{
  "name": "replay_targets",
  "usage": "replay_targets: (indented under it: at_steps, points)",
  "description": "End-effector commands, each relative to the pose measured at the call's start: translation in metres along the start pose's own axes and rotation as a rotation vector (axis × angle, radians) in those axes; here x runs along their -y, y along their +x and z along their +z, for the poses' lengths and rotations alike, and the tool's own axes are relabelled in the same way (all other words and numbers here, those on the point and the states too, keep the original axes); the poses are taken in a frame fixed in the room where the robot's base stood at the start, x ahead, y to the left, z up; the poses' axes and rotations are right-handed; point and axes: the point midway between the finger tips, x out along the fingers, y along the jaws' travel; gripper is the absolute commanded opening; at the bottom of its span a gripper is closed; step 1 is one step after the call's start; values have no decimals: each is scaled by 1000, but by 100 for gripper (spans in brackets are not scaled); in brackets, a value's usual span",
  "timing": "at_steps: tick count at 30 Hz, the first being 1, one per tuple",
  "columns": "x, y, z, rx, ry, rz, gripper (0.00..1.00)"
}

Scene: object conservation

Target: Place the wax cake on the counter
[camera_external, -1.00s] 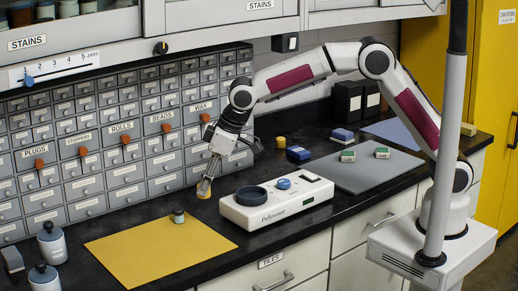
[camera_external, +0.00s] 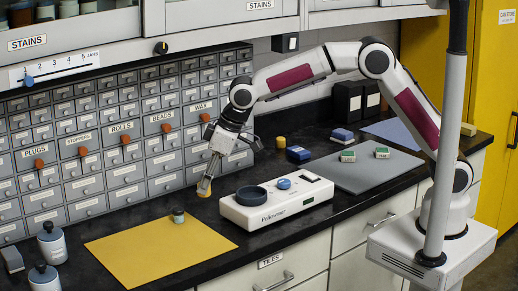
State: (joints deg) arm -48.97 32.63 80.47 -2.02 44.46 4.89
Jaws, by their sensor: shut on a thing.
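The wax cake (camera_external: 204,190) is a small yellow-orange disc at the tip of my gripper (camera_external: 208,180). My gripper points down and is shut on it. The cake is just over or at the black counter (camera_external: 222,208), between the drawer cabinet and the white device; I cannot tell whether it touches the surface. The fingers hide part of the cake.
A white device (camera_external: 276,204) with a dark round dish stands right of my gripper. A yellow cylinder (camera_external: 281,142), a blue box (camera_external: 298,154) and a grey mat (camera_external: 350,175) are further right. The drawer cabinet (camera_external: 120,140) stands behind.

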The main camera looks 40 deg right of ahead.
Motion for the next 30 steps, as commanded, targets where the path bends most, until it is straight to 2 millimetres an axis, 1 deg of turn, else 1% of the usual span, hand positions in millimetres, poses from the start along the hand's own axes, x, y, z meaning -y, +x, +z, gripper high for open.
replay_targets:
  at_steps: [5, 8, 14, 15, 20, 21, 26, 30]
  points:
    - [-27, 3, 1, 1, 47, 19, 8]
    - [-51, 6, 2, 1, 88, 36, 8]
    - [-114, 11, 11, 1, 198, 83, 8]
    - [-128, 11, 13, 1, 223, 93, 8]
    - [-180, 13, 25, 0, 317, 131, 8]
    - [-194, 13, 28, 0, 341, 142, 8]
    - [-244, 14, 46, 2, 436, 180, 8]
    - [-288, 12, 64, 1, 520, 215, 8]
